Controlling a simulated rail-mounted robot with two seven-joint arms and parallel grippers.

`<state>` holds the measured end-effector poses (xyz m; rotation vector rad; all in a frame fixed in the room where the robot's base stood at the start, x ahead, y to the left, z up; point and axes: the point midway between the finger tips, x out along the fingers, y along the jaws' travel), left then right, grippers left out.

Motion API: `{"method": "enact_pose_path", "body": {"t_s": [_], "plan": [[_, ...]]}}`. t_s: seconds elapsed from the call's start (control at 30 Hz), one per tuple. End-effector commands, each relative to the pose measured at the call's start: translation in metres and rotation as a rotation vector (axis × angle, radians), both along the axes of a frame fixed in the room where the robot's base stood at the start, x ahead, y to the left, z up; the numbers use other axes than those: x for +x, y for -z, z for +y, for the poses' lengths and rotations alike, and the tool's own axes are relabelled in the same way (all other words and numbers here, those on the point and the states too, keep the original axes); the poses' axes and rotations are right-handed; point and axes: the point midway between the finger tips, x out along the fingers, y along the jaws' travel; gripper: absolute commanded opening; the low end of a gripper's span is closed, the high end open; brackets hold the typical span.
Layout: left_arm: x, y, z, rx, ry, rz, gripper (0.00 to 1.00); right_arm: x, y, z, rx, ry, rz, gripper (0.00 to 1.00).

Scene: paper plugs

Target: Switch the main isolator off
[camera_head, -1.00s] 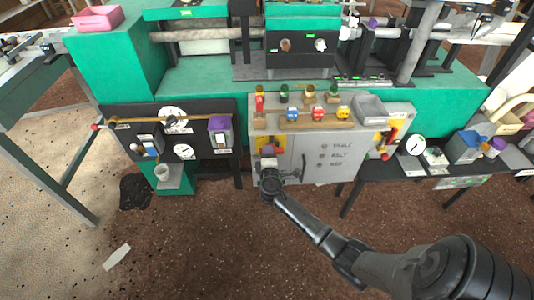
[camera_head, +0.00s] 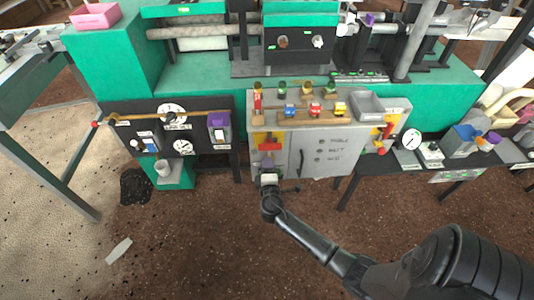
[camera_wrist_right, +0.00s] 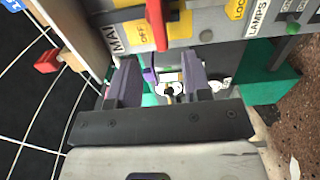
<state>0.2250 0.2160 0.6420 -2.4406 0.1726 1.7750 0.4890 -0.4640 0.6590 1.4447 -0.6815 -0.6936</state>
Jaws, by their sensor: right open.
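The main isolator's red handle (camera_head: 269,146) sits on a yellow plate at the left of the grey cabinet front (camera_head: 312,155). In the head view it looks roughly level. In the right wrist view the red handle (camera_wrist_right: 157,24) shows at the top, beside a yellow label reading "OFF" (camera_wrist_right: 147,31) and lettering starting "MA". My right gripper (camera_head: 268,176) is just below the handle in the head view. In the wrist view its two fingers (camera_wrist_right: 160,80) are apart, with nothing held between them and no visible contact with the handle. My left gripper is not in view.
A wooden shelf with small coloured toy-like parts (camera_head: 316,110) and a grey tray (camera_head: 368,105) tops the cabinet. A black gauge panel (camera_head: 178,125) stands to the left. A red-and-yellow device (camera_head: 388,131) is on the cabinet's right side. The floor in front is open.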

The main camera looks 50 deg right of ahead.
Motion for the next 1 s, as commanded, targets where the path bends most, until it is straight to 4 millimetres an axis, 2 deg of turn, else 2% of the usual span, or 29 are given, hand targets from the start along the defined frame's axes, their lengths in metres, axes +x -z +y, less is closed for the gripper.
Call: {"method": "enact_pose_path", "body": {"t_s": [0.2, 0.4, 1.0], "plan": [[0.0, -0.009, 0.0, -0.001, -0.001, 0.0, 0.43, -0.022, -0.001, 0.027, 0.0, 0.0, 0.001, 0.45], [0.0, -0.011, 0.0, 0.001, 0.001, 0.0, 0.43, -0.033, 0.0, 0.04, 0.0, 0.0, 0.0, 0.45], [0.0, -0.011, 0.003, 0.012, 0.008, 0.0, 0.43, -0.035, 0.0, 0.043, -0.001, 0.0, 0.0, 0.45]]}}
